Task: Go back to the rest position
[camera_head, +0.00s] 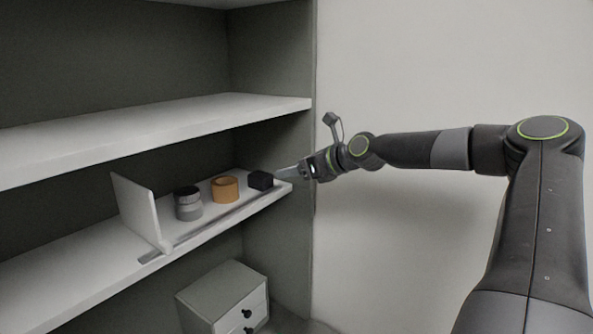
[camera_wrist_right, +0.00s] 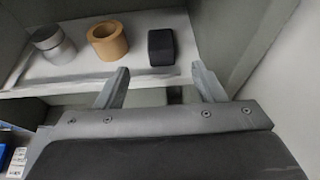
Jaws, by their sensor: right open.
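My right gripper (camera_head: 288,173) is at the right end of the middle shelf, close to its front edge. In the right wrist view its two fingers (camera_wrist_right: 160,84) are spread apart with nothing between them. A black block (camera_head: 260,180) stands on the shelf just left of the fingertips. It also shows in the wrist view (camera_wrist_right: 161,47), beyond the fingers. An orange ring-shaped roll (camera_head: 225,189) and a grey round container (camera_head: 188,204) stand in a row to its left. My left gripper is in neither view.
The grey shelf unit has an upper board (camera_head: 150,130) above the gripper. A white upright divider (camera_head: 137,210) stands left of the items. A small drawer cabinet (camera_head: 222,296) is below the shelf.

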